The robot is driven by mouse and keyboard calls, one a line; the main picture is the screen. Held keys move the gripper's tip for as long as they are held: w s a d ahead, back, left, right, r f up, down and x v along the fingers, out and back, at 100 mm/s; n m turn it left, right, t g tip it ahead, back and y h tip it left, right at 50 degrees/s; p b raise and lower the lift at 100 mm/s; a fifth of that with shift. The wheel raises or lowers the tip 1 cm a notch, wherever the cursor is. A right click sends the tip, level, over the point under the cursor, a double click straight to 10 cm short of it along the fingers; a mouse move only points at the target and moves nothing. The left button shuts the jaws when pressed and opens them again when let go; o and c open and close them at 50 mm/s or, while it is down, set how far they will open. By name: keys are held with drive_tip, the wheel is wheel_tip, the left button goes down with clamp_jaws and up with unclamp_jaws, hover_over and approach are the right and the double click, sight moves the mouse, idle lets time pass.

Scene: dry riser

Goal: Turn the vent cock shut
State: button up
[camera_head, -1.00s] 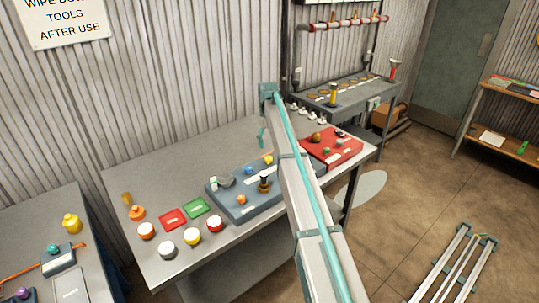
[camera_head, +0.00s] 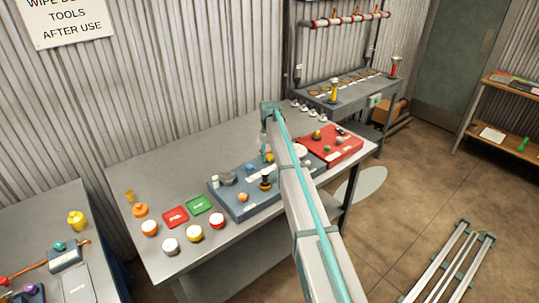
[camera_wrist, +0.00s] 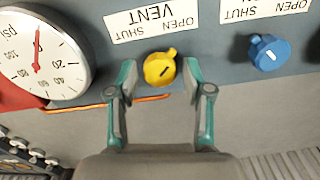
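The vent cock is a yellow knob (camera_wrist: 160,69) on a blue-grey panel (camera_wrist: 215,72), under a white VENT label (camera_wrist: 152,20) that appears upside down in the wrist view. The knob's small nose points up and right, toward the OPEN word; SHUT is at the label's left end. My gripper (camera_wrist: 160,88) is open, its two teal-edged fingers on either side of the knob, with a gap showing at each. In the head view the panel (camera_head: 236,207) lies on the table and my gripper (camera_head: 265,147) hangs over its far edge, partly hidden by my arm.
In the wrist view, a blue knob (camera_wrist: 267,53) with its own OPEN/SHUT label is to the right, and a psi gauge (camera_wrist: 42,55) to the left. A red panel (camera_head: 335,147) lies right of my arm. Several caps and trays stand on the table (camera_head: 150,190) to the left.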

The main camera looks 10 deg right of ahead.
clamp_jaws()
drive_tip(key=shift+n, duration=0.4)
drive_tip(key=n+b, duration=0.2)
drive_tip(key=n, duration=0.1)
drive_tip(key=shift+f, duration=0.1)
drive_tip(key=n+b, duration=0.1)
drive_tip(key=n, duration=0.4)
drive_tip(key=shift+b, duration=0.3)
drive_tip(key=n+b, duration=0.1)
drive_tip(key=n, duration=0.3)
drive_tip(key=shift+n, duration=0.4)
drive_tip(key=n, duration=0.4)
drive_tip(key=shift+b, duration=0.35)
drive_tip(key=shift+n, duration=0.3)
